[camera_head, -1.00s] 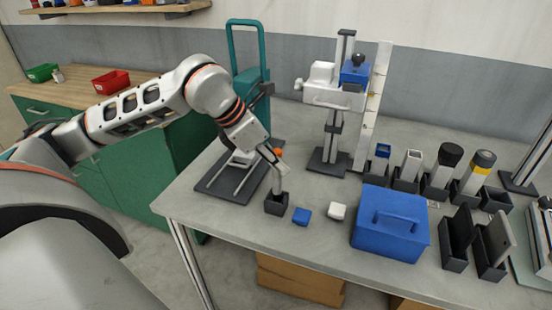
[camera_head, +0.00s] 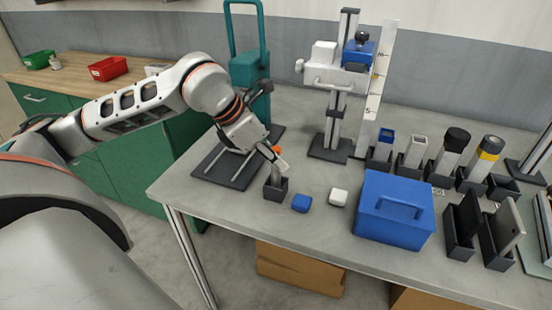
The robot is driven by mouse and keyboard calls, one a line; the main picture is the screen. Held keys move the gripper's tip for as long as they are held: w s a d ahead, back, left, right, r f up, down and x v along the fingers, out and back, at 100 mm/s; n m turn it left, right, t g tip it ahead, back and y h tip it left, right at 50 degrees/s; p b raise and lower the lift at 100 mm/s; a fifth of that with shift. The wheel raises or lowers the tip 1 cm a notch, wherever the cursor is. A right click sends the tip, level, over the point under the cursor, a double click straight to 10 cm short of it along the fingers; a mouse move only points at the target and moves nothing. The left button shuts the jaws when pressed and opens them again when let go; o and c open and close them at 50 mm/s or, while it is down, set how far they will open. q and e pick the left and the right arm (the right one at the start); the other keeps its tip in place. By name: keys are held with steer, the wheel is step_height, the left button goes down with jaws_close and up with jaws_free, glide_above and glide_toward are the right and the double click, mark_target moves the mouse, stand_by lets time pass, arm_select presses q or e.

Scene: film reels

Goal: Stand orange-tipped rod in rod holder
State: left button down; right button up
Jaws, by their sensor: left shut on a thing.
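The orange-tipped rod (camera_head: 273,178) stands roughly upright, its orange tip (camera_head: 277,150) showing between the fingers of my left gripper (camera_head: 276,160). My left gripper is shut on the rod near its top. The rod's lower end is inside or directly behind the front wall of a small dark square holder (camera_head: 276,190) at the table's front left; its foot is hidden. My right gripper is not in view.
A blue box (camera_head: 393,210) with a handle stands further right. A teal-framed press (camera_head: 248,90) and a measuring stand (camera_head: 333,130) are behind.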

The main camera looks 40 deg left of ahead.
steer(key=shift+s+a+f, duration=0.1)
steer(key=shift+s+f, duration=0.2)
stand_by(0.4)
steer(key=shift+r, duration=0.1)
arm_select(q)
steer(key=shift+f+b, duration=0.55)
steer(key=shift+f, duration=0.1)
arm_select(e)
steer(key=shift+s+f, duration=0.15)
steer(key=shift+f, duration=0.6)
arm_select(q)
steer(key=c, duration=2.4)
jaws_free()
steer(key=shift+o, duration=0.8)
steer(key=p+v, duration=0.3)
steer(key=v, duration=0.8)
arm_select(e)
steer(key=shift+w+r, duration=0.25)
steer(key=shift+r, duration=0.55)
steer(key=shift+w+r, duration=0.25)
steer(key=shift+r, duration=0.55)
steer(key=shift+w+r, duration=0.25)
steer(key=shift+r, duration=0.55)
